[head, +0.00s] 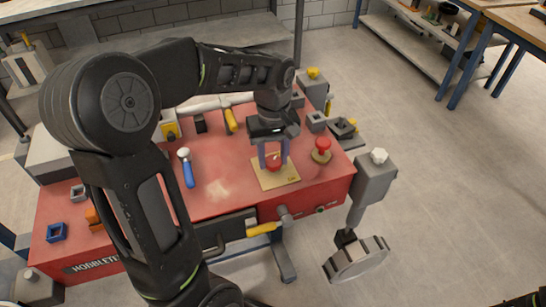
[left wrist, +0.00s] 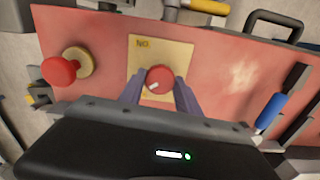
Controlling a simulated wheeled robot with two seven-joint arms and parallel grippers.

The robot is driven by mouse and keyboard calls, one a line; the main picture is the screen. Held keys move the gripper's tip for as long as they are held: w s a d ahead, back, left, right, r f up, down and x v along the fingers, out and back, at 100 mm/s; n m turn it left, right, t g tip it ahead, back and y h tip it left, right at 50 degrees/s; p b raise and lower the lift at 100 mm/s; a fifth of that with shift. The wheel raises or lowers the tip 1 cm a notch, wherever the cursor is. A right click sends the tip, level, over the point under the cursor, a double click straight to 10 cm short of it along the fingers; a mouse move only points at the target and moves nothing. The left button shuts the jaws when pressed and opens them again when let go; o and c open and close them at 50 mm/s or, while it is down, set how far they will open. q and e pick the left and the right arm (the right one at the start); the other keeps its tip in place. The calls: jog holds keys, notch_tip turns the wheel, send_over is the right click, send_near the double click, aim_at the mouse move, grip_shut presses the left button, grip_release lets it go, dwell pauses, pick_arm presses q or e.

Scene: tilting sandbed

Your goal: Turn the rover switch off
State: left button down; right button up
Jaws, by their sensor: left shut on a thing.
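The rover switch is a red round knob (left wrist: 159,79) with a white mark, on a tan square plate (left wrist: 178,57) lettered at one corner. In the head view the knob (head: 273,165) and its plate (head: 290,177) sit on the red bench top. My left gripper (head: 273,161) reaches down over the plate, and its two purple-grey fingers are shut on the knob, one on each side. In the left wrist view the fingers (left wrist: 160,90) flank the knob, and the white mark points toward the lower left of the picture.
A red mushroom button (head: 322,145) stands just right of the plate. A blue-handled tool (head: 187,168) lies to the left on the red bench top (head: 225,165). Yellow-handled clamps (head: 263,229) and a grey handwheel (head: 357,259) stick out at the front and right.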

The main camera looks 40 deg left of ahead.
aim_at(273, 161)
pick_arm(q)
jog(key=shift+n, duration=0.5)
jog(key=c, duration=0.9)
grip_release()
jog(key=shift+o, duration=0.2)
jog(key=shift+r, duration=0.1)
notch_tip(273, 161, up, 8)
jog(key=shift+f, duration=0.15)
